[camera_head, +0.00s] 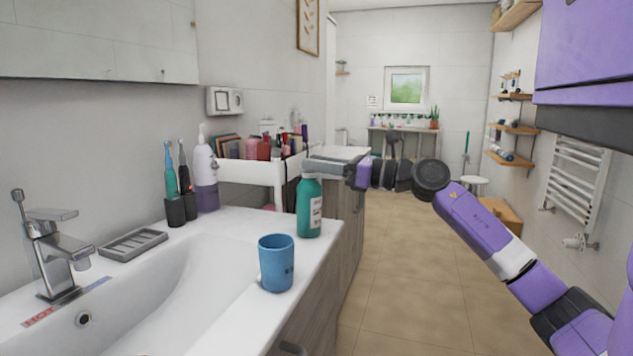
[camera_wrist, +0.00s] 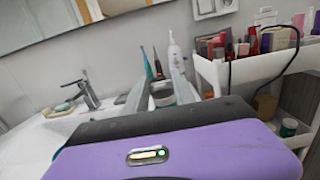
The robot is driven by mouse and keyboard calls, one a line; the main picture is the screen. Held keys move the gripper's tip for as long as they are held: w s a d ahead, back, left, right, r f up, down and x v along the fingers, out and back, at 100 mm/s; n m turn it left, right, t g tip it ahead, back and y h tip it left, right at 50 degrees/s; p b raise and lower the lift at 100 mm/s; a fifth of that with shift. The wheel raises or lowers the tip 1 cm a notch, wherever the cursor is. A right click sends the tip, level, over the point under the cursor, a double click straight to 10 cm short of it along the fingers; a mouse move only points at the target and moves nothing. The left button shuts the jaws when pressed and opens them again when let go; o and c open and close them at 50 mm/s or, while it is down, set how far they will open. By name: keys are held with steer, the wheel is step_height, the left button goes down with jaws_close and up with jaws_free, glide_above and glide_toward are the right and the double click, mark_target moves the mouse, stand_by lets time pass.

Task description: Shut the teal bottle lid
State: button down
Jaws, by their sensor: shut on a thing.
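The teal bottle (camera_head: 309,209) stands upright on the counter near its right edge, with a white label on its side. My gripper (camera_head: 316,166) is level at the top of the bottle, reaching in from the right, and is shut on the lid. The fingers hide the lid in the head view, so its exact seating cannot be seen. In the wrist view my gripper's two fingers (camera_wrist: 158,94) point forward, with a small round top partly visible between them.
A blue cup (camera_head: 276,264) stands in front of the bottle on the counter edge. Behind are a white pump bottle (camera_head: 204,175), toothbrushes in dark holders (camera_head: 176,211) and a white cart (camera_head: 252,171) of cosmetics. The sink (camera_head: 165,280) and faucet (camera_head: 50,245) are left. Floor at right is open.

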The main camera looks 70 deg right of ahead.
steer(key=shift+f+t+b, duration=0.5)
steer(key=shift+b, duration=0.45)
steer(key=c, duration=1.1)
jaws_free()
steer(key=shift+o, duration=0.4)
steer(key=shift+s+r, duration=0.1)
steer(key=shift+r, duration=0.05)
steer(key=s+f, duration=0.1)
steer(key=s, duration=0.6)
steer(key=shift+s+d+f, duration=0.25)
steer(key=shift+s+d, duration=0.05)
